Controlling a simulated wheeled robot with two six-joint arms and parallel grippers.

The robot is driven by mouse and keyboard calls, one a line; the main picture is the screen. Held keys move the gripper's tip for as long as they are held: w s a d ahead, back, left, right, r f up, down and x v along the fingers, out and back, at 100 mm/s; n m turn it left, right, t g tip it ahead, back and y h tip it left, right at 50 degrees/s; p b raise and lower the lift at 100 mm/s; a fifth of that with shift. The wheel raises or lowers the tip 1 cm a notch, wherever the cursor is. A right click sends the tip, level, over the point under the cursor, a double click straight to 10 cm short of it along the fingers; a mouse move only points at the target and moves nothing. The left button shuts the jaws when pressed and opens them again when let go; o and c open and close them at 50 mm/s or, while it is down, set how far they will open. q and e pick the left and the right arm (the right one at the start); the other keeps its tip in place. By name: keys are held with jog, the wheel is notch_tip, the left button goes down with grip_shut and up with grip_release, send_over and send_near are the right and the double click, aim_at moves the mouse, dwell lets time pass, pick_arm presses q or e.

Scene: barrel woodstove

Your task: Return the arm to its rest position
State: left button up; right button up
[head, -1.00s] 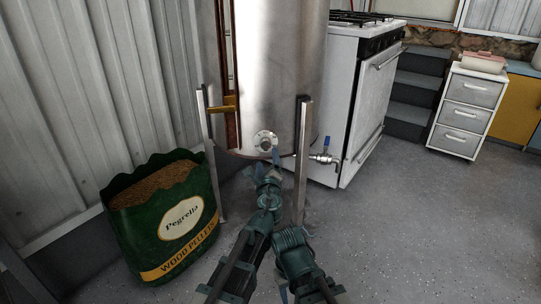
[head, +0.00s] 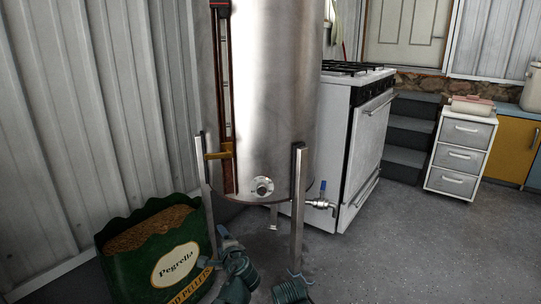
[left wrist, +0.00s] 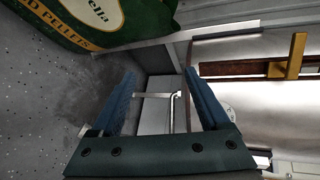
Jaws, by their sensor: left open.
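My left gripper (head: 224,236) is low in the head view, in front of the steel tank and beside the pellet bag's right edge. In the left wrist view its two blue fingers (left wrist: 162,92) stand wide apart with nothing held between them. A thin metal bracket and pipe show behind the gap, apart from the fingers as far as I can tell.
A tall steel tank (head: 275,95) on metal legs stands close ahead, with a blue-handled tap (head: 322,200). A green wood pellet bag (head: 130,275) is at left. A white stove (head: 345,150) and drawer unit (head: 457,155) are at right. The floor (head: 400,260) at right is clear.

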pick_arm(q)
jog(key=s+a+f+n+g, duration=0.6)
jog(key=s+f+n+g, duration=0.1)
jog(key=s+f+n, duration=0.25)
jog(key=s+d+f+n+g+h, duration=0.4)
jog(key=s+f+n+g+h, duration=0.15)
jog(key=s, duration=0.45)
jog(key=s+d+r+m+p, duration=0.2)
jog(key=s+d+r+p, duration=0.1)
jog(key=d+r+p, duration=0.4)
jog(key=s+d+r+m+p, duration=0.3)
jog(key=d+r+p, duration=0.1)
jog(key=r+p, duration=0.5)
notch_tip(320, 180, up, 37)
jog(key=p, duration=3.6)
jog(key=shift+d+f+n+g+y+p, duration=0.2)
jog(key=shift+n+g+y+p, duration=0.1)
jog(key=shift+g+y+p, duration=0.05)
